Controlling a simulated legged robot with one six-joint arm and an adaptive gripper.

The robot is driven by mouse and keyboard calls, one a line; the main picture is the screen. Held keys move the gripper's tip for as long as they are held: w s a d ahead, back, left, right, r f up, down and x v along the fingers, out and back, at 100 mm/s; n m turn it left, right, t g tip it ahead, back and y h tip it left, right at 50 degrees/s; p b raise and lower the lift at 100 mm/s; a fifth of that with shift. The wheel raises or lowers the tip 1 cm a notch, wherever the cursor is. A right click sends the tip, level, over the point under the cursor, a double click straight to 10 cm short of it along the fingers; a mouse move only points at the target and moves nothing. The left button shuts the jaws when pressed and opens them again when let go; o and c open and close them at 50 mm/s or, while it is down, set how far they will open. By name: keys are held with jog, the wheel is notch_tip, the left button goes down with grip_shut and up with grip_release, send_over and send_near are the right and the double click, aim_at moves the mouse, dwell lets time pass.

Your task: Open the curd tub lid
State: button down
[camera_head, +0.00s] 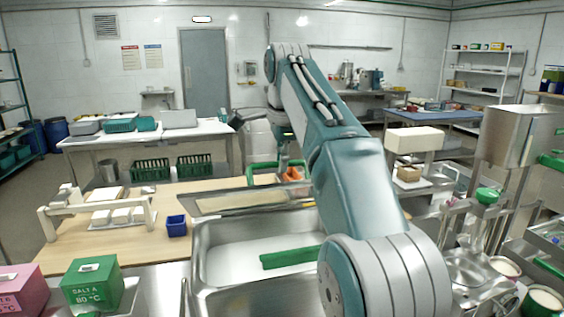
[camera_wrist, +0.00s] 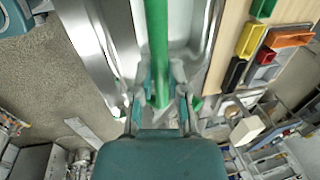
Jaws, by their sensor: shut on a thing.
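The steel curd tub (camera_head: 197,262) stands in front of me in the head view, with a white surface visible inside. A green bar (camera_head: 290,257) lies across it, its right end hidden by my arm. A steel panel (camera_head: 235,203), seemingly the lid, lies along the tub's far side; its exact tilt is unclear. In the wrist view my gripper (camera_wrist: 160,104) is shut on a long green bar (camera_wrist: 156,45), seemingly the lid handle. The bar runs away between the fingers. In the head view my arm partly hides the gripper and lid.
A wooden table (camera_head: 75,245) beyond the tub carries a white press frame (camera_head: 97,212) and a blue bin (camera_head: 176,226). A green box (camera_head: 92,285) stands at front left. Steel equipment (camera_head: 520,135) crowds the right. Yellow (camera_wrist: 250,40) and orange (camera_wrist: 290,37) bins show in the wrist view.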

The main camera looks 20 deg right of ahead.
jog(key=shift+w+f, duration=0.15)
jog(key=shift+f, duration=0.1)
jog(key=c, duration=0.7)
grip_release()
jog(key=shift+w, duration=0.15)
jog(key=shift+o, duration=0.2)
jog(key=shift+s, duration=0.2)
